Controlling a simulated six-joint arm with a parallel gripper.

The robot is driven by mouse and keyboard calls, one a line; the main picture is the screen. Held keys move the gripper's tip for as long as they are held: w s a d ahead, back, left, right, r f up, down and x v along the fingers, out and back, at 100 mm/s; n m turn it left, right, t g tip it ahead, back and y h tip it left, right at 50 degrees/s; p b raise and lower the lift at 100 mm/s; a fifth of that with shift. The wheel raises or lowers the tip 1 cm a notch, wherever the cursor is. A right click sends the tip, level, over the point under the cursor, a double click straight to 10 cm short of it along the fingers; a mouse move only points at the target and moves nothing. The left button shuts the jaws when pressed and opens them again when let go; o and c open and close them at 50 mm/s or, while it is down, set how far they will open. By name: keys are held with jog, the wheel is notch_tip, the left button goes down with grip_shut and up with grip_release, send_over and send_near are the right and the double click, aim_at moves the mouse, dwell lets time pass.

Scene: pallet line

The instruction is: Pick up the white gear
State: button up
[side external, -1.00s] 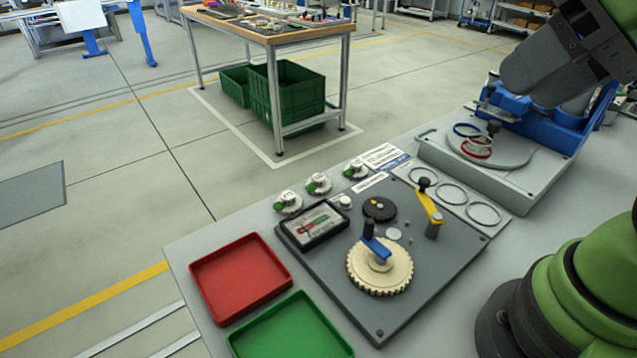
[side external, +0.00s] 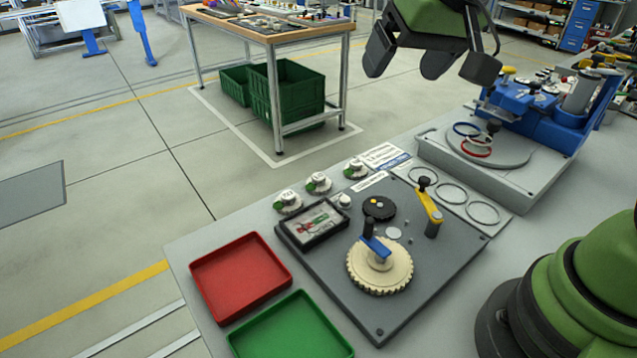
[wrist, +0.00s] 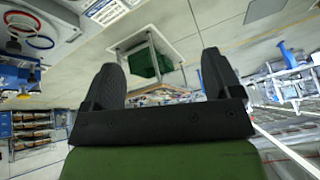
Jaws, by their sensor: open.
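The white gear (side external: 394,277) is a cream toothed wheel lying flat at the front of the dark grey panel (side external: 335,285) in the side view. A blue crank arm with a dark knob (side external: 374,243) sits over its hub and hides part of it. My gripper (side external: 409,62) is high above and behind the panel, well apart from the gear. Its two dark fingers are spread with nothing between them, as the wrist view (wrist: 160,72) also shows. The gear is not visible in the wrist view.
A red tray (side external: 240,275) and a green tray (side external: 290,335) stand left of the panel. A yellow crank (side external: 430,205) and small black gear (side external: 379,207) stand behind the gear. A blue fixture (side external: 540,120) is at the back right.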

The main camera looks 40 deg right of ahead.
send_near(319, 177)
jog(key=shift+n+g+h, duration=0.3)
jog(key=shift+n+g, duration=0.3)
jog(key=shift+n, duration=0.3)
jog(key=w+f, duration=0.2)
jog(key=f, duration=0.1)
jog(key=shift+w+a+f, duration=0.15)
jog(key=shift+x, duration=3)
jog(key=c, duration=1)
